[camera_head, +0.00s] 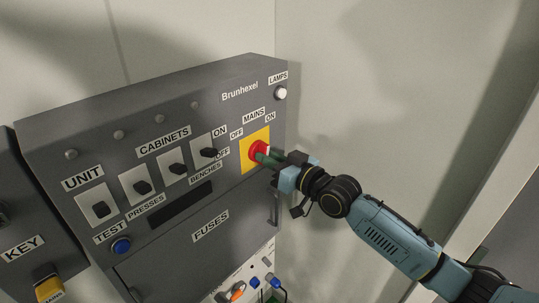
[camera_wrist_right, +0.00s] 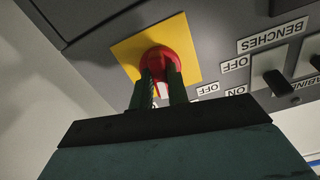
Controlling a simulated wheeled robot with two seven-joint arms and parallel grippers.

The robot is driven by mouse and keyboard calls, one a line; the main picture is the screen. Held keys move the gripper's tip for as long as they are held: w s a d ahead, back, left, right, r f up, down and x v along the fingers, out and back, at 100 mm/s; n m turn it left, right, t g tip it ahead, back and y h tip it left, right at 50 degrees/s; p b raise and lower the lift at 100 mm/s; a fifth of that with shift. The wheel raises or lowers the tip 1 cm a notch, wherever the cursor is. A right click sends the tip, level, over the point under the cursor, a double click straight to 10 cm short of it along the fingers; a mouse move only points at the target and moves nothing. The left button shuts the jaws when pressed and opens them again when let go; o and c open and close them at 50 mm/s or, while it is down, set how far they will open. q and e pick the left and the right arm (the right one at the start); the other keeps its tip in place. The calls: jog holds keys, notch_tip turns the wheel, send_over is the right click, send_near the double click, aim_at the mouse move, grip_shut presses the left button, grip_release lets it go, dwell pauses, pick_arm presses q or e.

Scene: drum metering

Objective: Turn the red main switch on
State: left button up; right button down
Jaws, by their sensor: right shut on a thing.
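The red main switch (camera_head: 256,148) sits on a yellow plate (camera_head: 247,158) at the right of a grey panel, under the MAINS label, with OFF at its left and ON at its right. My right gripper (camera_head: 266,155) reaches in from the right and is shut on the switch's red knob. In the right wrist view the red switch (camera_wrist_right: 160,62) shows between the two green fingers, on the yellow plate (camera_wrist_right: 193,50). The fingers hide part of the knob, so its exact pointing direction is hard to tell. My left gripper is not in view.
Black toggle switches (camera_head: 177,169) on white plates and a blue TEST button (camera_head: 121,246) are left on the panel. A white lamp (camera_head: 281,93) is above right. A KEY box (camera_head: 22,225) stands at the left. Small coloured items (camera_head: 238,291) lie below. The wall right is bare.

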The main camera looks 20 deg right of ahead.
jog(key=m, duration=0.7)
dwell(0.6)
jog(key=c, duration=1.4)
grip_release()
jog(key=shift+o, duration=0.2)
jog(key=shift+s, duration=0.1)
jog(key=b+v, duration=0.2)
jog(key=v, duration=1.1)
jog(key=shift+b, duration=0.35)
jog(key=shift+s, duration=0.1)
